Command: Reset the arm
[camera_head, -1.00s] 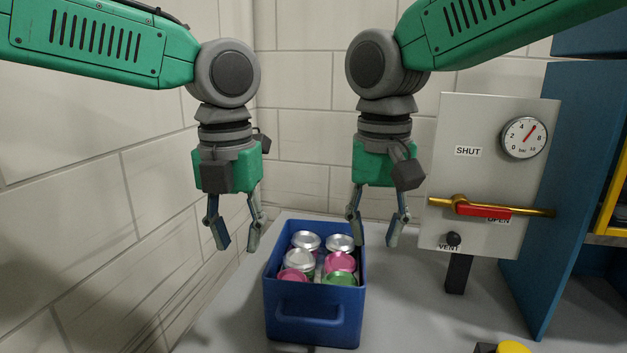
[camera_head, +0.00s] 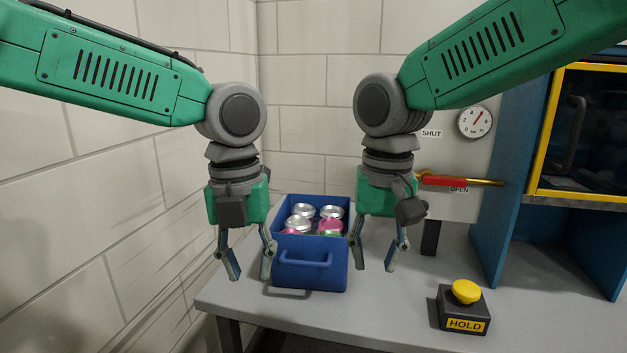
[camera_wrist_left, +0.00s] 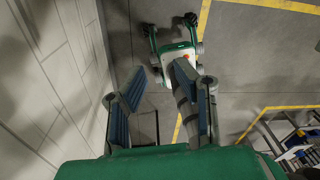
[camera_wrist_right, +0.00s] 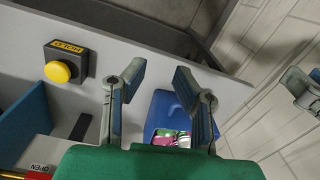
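My left gripper (camera_head: 248,264) hangs pointing down, open and empty, at the front left of the blue crate. My right gripper (camera_head: 375,262) hangs pointing down, open and empty, at the right of the crate. In the right wrist view its fingers (camera_wrist_right: 160,75) are apart with nothing between them. Both arms are bent down at the wrists, at similar height. The blue crate (camera_head: 318,281) holds several silver, pink and green cans and also shows in the right wrist view (camera_wrist_right: 160,105).
The grey table (camera_head: 400,300) carries the crate near its left end. A yellow HOLD button (camera_head: 466,291) stands at the front right. Behind are a panel with a gauge (camera_head: 475,121) and a red-handled valve (camera_head: 445,181). A blue cabinet with a yellow-framed door (camera_head: 537,130) stands right. The wall is left.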

